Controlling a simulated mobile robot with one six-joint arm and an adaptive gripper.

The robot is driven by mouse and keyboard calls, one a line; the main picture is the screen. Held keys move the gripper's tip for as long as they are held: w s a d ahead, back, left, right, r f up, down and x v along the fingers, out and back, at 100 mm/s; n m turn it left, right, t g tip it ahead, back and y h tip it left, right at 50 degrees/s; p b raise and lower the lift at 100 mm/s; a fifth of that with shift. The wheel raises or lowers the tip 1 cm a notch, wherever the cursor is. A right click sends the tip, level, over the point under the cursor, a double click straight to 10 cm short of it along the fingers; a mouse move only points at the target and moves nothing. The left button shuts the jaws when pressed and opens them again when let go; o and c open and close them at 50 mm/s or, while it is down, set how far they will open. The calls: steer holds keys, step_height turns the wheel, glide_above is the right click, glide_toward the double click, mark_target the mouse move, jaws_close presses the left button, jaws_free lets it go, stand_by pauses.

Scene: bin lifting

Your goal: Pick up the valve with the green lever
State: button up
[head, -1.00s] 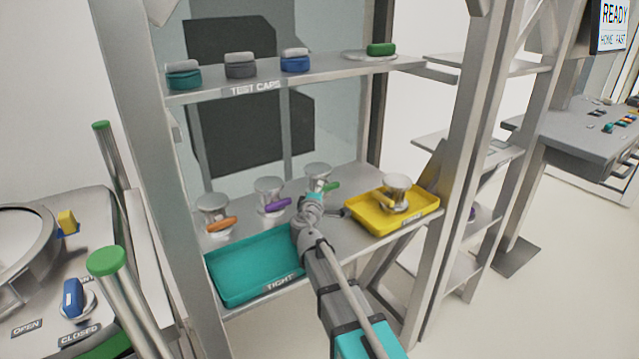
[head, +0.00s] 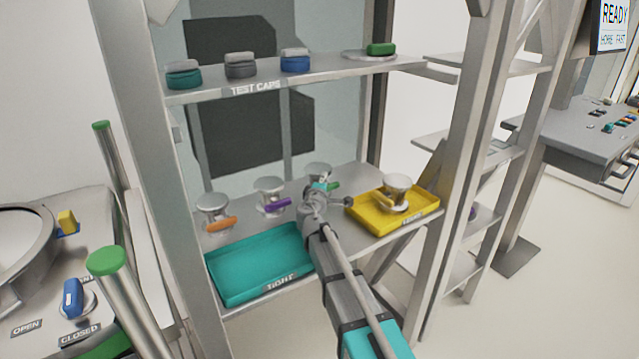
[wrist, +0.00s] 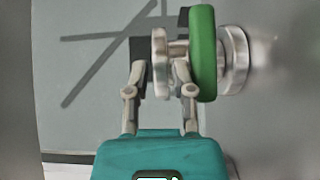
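The valve with the green lever (head: 333,186) stands at the back of the lower shelf, right of the purple-lever valve. Its rounded metal top (head: 318,169) shows, and my arm hides much of its body. In the wrist view its green lever (wrist: 203,53) is large and close, just right of my right finger, with a metal flange (wrist: 235,60) beyond it. My gripper (wrist: 160,70) is at the valve, its fingers on either side of a pale metal part. I cannot tell whether they touch it. In the head view my gripper (head: 318,190) hides this contact area.
Valves with orange (head: 219,224) and purple (head: 277,204) levers stand to the left. A teal tray (head: 255,270) lies in front. A yellow tray (head: 375,222) at right holds a valve with a yellow lever (head: 397,190). The upper shelf (head: 330,72) with caps is above.

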steer(key=shift+w+d, duration=0.2)
steer(key=shift+w, duration=1.1)
jaws_close()
